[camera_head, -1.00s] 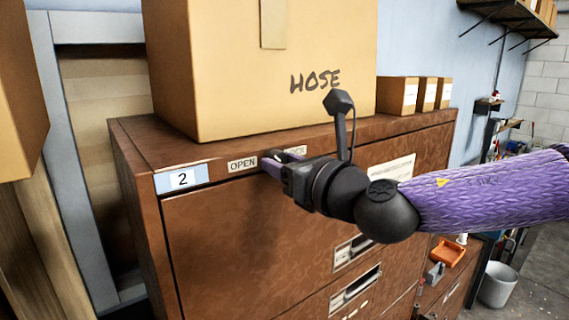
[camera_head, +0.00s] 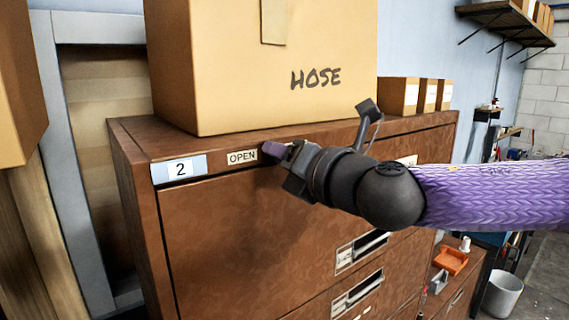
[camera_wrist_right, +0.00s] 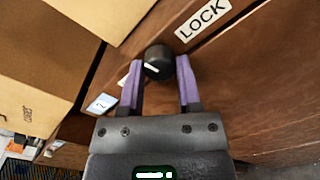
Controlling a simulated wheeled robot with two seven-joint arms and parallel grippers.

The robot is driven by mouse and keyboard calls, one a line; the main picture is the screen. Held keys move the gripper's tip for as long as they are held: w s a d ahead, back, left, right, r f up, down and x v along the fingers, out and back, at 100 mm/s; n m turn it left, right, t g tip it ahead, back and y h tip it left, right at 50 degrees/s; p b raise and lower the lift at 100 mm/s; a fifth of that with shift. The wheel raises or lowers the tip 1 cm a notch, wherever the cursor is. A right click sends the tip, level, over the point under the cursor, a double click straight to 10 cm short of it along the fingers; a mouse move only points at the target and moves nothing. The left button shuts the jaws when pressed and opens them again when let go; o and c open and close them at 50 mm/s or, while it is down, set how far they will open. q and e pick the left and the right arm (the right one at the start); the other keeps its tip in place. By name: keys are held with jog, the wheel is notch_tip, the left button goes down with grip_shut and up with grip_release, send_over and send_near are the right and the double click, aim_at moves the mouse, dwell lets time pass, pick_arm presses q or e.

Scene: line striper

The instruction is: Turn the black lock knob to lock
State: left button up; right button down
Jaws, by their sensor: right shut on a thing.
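The black lock knob (camera_wrist_right: 158,62) sits on the brown cabinet's top front strip. In the right wrist view it lies between the two purple fingers of my right gripper (camera_wrist_right: 159,82), which is shut on it. A short pale mark shows on the knob's face. In the head view my right gripper (camera_head: 277,152) covers the knob, just right of the OPEN label (camera_head: 242,157). The LOCK label (camera_wrist_right: 203,18) shows in the right wrist view and is hidden in the head view. My left gripper is not in view.
A large HOSE box (camera_head: 250,70) stands on the cabinet (camera_head: 240,240), above my gripper. Smaller boxes (camera_head: 398,96) stand to its right. A blue-edged number 2 label (camera_head: 179,169) is at the left. A white bucket (camera_head: 502,292) stands on the floor at the right.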

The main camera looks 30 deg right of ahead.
jog(key=shift+m+b, duration=1.15)
jog(key=shift+m, duration=4.15)
jog(key=shift+c, duration=1.5)
grip_release()
